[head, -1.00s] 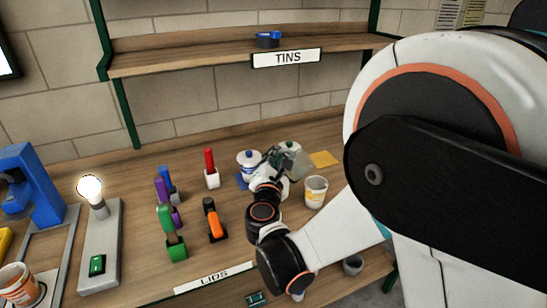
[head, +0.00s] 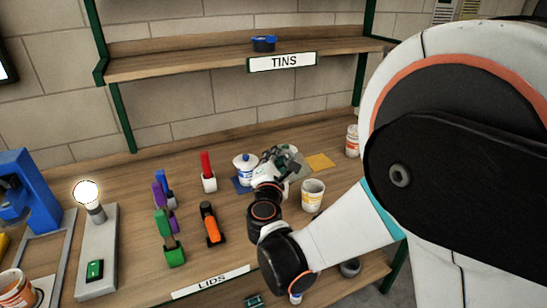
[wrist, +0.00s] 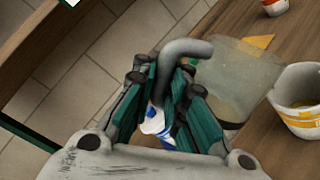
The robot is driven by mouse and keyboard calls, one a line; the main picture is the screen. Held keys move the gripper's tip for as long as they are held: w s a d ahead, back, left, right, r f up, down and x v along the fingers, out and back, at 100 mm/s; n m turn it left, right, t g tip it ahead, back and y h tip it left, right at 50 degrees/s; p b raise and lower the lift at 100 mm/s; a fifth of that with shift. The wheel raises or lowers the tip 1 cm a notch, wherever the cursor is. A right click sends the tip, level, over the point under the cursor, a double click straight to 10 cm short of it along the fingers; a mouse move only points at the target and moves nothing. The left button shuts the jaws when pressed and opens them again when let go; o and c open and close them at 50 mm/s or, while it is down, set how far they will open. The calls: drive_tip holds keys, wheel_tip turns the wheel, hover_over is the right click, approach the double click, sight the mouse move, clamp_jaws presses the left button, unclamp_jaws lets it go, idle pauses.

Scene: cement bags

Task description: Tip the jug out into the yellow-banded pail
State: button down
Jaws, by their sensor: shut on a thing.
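The jug (wrist: 240,68) is a clear, see-through vessel with a grey curved handle and something dark low inside it. My gripper (wrist: 180,92) is shut on its handle. In the head view my gripper (head: 276,160) is above the bench, left of and behind the yellow-banded pail (head: 312,196); the jug there is mostly hidden and blurred. The pail is white with a yellow band and open at the top. It also shows at the right of the wrist view (wrist: 302,116), beside the jug and apart from it. I cannot tell the jug's exact tilt.
A white pot with a blue lid (head: 245,168) stands left of my gripper. An orange-banded tin (head: 352,141) stands at the back right, near a yellow mat (head: 320,162). Tools with orange (head: 212,226) and green (head: 173,250) parts lie left. The TINS shelf (head: 190,64) hangs behind.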

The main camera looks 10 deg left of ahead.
drive_tip(key=shift+d+r+m+p, duration=0.4)
drive_tip(key=shift+d+r+m, duration=0.2)
drive_tip(key=shift+r+m, duration=0.35)
drive_tip(key=shift+w, duration=0.1)
drive_tip(key=shift+d+r+m, duration=0.25)
drive_tip(key=shift+d+m, duration=0.05)
drive_tip(key=shift+m, duration=0.15)
drive_tip(key=shift+d+r, duration=0.1)
drive_tip(key=shift+r, duration=0.05)
drive_tip(key=shift+d+r+m+p, duration=0.25)
drive_tip(key=shift+d+m+p, duration=0.1)
drive_tip(key=shift+m, duration=0.35)
drive_tip(key=shift+d+r+m, duration=0.35)
drive_tip(key=shift+d+m, duration=0.05)
drive_tip(key=shift+m, duration=0.1)
